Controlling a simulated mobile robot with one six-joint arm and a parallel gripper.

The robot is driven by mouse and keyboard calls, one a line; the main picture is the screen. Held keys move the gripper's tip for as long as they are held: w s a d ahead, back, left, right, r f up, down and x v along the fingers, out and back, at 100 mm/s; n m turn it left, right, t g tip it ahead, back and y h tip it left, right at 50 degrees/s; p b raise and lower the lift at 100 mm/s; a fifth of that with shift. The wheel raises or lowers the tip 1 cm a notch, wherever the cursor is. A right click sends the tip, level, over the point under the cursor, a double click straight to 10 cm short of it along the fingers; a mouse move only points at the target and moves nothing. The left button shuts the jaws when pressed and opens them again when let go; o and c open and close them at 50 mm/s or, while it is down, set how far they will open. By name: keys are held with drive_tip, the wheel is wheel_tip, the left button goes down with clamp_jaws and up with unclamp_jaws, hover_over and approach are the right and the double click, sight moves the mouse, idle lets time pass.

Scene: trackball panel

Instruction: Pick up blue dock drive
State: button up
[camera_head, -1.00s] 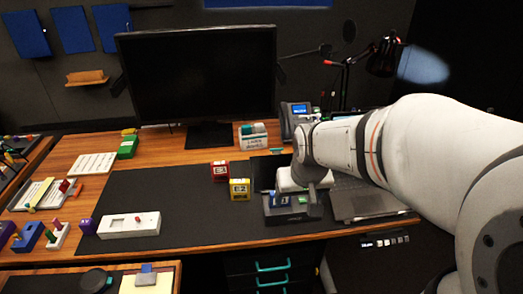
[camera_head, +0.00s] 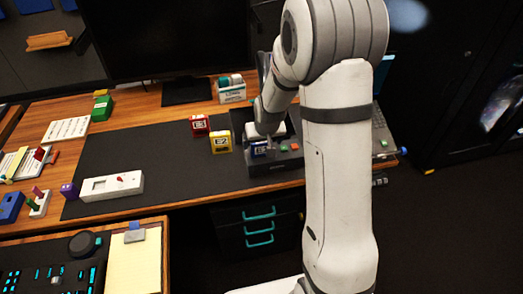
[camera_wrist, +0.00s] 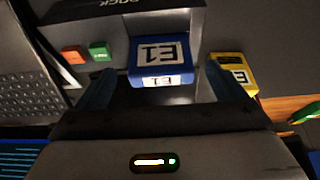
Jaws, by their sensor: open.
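The blue dock drive (camera_wrist: 160,62) is a blue block with a white E1 label. In the wrist view it sits at the dark dock (camera_wrist: 112,30), between and just beyond my finger tips. My gripper (camera_wrist: 150,92) is open, with one finger on each side of the space in front of the drive. I cannot tell whether a finger touches it. In the head view the blue drive (camera_head: 259,149) shows partly beneath my gripper (camera_head: 266,134), in the dock (camera_head: 286,160) at the right of the desk mat.
A yellow E2 block (camera_head: 220,142) stands just left of the dock, and a red block (camera_head: 200,124) is behind it. Red and green buttons (camera_wrist: 85,53) are on the dock. A laptop (camera_wrist: 25,85) lies beside it. The mat's middle (camera_head: 140,150) is mostly clear.

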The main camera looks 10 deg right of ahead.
sight(261, 151)
drive_tip(key=shift+x, duration=1.8)
drive_tip(key=shift+c, duration=0.3)
drive_tip(key=c, duration=1.1)
drive_tip(key=shift+r, duration=0.15)
drive_tip(key=shift+c, duration=0.2)
